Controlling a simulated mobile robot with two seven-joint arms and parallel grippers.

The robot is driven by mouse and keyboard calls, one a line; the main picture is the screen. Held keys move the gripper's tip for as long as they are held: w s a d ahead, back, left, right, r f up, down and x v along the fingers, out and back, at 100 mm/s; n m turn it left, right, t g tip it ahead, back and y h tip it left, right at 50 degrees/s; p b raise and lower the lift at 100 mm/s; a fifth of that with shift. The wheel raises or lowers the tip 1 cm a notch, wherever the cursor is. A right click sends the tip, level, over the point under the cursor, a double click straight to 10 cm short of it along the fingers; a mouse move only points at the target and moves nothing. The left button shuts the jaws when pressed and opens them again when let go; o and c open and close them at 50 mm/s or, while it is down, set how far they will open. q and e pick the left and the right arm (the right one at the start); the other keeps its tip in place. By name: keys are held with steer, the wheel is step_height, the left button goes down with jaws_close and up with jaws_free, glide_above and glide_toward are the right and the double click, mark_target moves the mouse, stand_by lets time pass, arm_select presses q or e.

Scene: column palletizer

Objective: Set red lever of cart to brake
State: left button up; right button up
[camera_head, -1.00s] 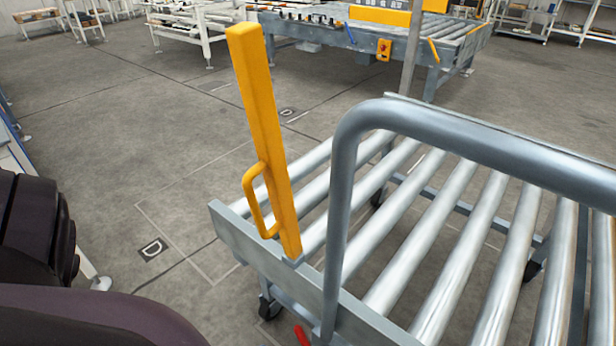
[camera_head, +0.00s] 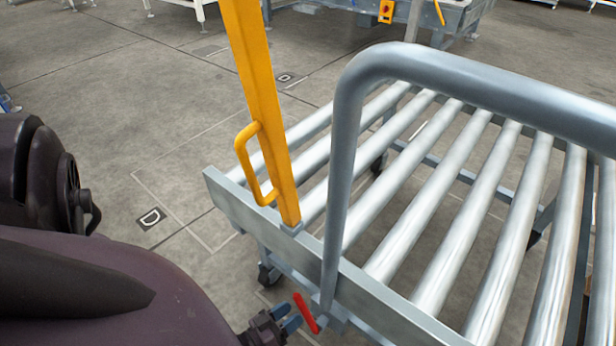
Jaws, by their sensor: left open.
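The cart (camera_head: 262,226) has a grey frame with metal rollers and a thick grey push handle (camera_head: 345,150). Its red lever (camera_head: 306,312) shows low at the near side of the frame, tilted, with its top leaning left. My left gripper (camera_head: 291,317) is at the bottom of the view, just left of the red lever, with blue-grey fingertips pointing toward it. The fingers look apart. I cannot tell whether they touch the lever. My right gripper is not in view.
A caster (camera_head: 268,273) is below the frame. A conveyor (camera_head: 450,14) stands at the back. The floor (camera_head: 110,120) to the left is mostly clear.

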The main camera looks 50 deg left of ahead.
arm_select(q)
steer(key=w, duration=0.6)
steer(key=shift+w+b, duration=0.2)
steer(key=shift+b, duration=0.15)
steer(key=shift+a, duration=0.1)
steer(key=shift+c, duration=0.2)
jaws_close()
